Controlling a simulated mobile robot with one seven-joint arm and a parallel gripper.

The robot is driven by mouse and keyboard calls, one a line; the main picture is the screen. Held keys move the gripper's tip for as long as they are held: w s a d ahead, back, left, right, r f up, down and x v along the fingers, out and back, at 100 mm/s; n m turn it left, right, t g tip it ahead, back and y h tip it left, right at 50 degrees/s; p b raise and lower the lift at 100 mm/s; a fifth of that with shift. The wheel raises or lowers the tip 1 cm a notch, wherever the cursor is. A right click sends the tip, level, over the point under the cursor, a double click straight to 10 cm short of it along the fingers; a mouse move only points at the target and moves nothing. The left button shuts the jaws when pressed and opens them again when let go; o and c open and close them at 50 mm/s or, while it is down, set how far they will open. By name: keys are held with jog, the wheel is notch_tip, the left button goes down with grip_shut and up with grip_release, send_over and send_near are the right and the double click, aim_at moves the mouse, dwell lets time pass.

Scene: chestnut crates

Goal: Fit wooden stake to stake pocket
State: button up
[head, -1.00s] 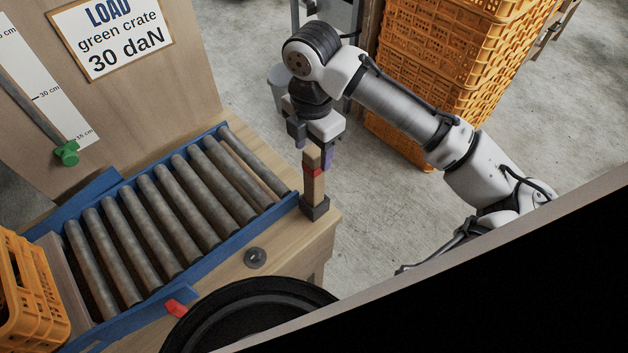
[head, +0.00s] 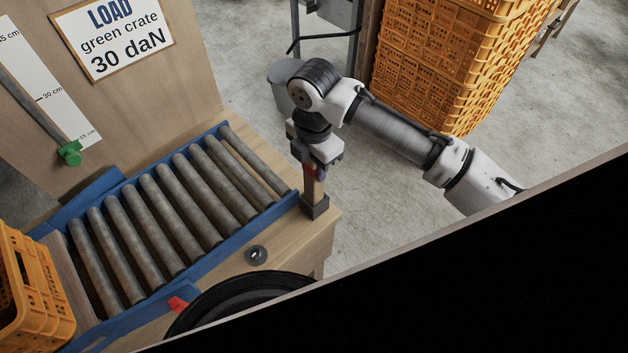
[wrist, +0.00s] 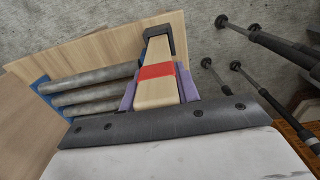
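The wooden stake (head: 314,190) is a pale square bar with a red band. It stands upright at the corner of the wooden table, its lower end at the dark stake pocket (head: 314,208). My gripper (head: 315,172) points down over the stake's upper part and hides its top in the head view. In the wrist view the stake (wrist: 157,92) runs between the purple finger pads of my gripper (wrist: 158,92), one on each side. Whether the pads press on it cannot be told. The dark pocket (wrist: 178,42) wraps around its far end; seating depth is unclear.
A roller conveyor with a blue frame (head: 243,222) lies left of the stake. Stacked orange crates (head: 430,75) stand behind; another orange crate (head: 40,290) is at the lower left.

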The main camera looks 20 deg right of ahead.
grip_shut()
jog(key=shift+r, duration=0.15)
notch_tip(320, 180, up, 20)
jog(key=b, duration=0.1)
dwell(0.3)
